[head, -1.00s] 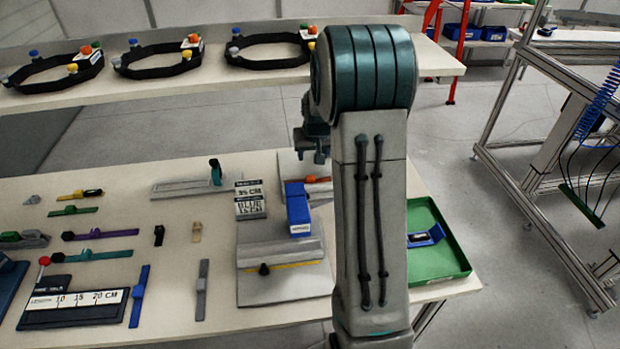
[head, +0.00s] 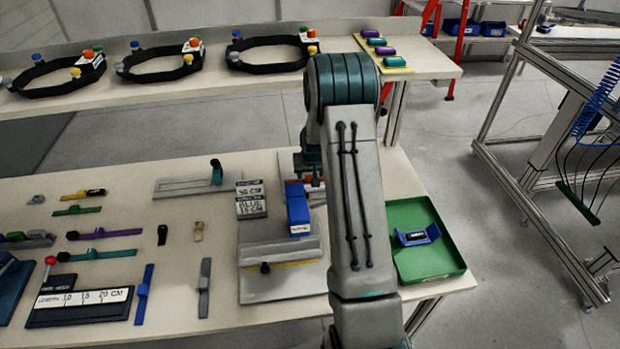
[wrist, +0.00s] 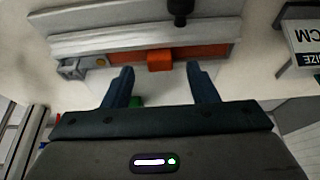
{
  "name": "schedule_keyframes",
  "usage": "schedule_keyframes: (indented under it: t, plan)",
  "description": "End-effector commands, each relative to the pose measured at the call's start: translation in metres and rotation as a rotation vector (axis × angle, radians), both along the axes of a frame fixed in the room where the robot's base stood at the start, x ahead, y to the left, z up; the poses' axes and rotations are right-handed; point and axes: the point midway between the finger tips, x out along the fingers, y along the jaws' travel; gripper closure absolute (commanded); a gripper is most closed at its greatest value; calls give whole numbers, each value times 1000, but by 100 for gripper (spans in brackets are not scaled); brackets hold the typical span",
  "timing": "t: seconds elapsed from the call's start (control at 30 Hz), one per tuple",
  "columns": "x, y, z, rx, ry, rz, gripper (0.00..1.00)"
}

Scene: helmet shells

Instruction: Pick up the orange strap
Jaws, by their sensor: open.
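The orange strap (wrist: 208,52) lies along the front of a grey fixture (wrist: 140,37) in the wrist view. A raised orange block (wrist: 160,61) stands out at its middle. My gripper (wrist: 160,77) is open, with its two dark blue fingers apart and pointing toward the strap. The orange block lies beyond the fingertips, between them in the picture, and nothing is held. In the head view a small orange-red patch (head: 292,183) shows behind a blue block (head: 298,209). My arm hides most of that area.
A black upright part (wrist: 180,10) stands on the fixture. A size sign (wrist: 303,42) is at the right. A small green thing (wrist: 137,101) shows between the fingers. In the head view a green tray (head: 453,245) stands right of my arm, and several straps lie on the left.

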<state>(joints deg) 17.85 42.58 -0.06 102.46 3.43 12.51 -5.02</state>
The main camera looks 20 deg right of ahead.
Motion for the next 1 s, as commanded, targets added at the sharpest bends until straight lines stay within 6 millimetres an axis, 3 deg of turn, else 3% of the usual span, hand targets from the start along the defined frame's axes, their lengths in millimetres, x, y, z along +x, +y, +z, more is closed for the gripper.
schedule_keyframes:
  t: [0.2, 0.47, 0.5, 0.67, 1.0]
  plan:
    - [7, -2, -17, -1, 0, 0, 47]
    - [8, -2, -20, -2, -1, 1, 47]
    - [8, -2, -20, -2, -1, 1, 50]
    - [8, -2, -19, -2, -1, 1, 95]
    - [8, -3, -18, -2, -1, 1, 95]
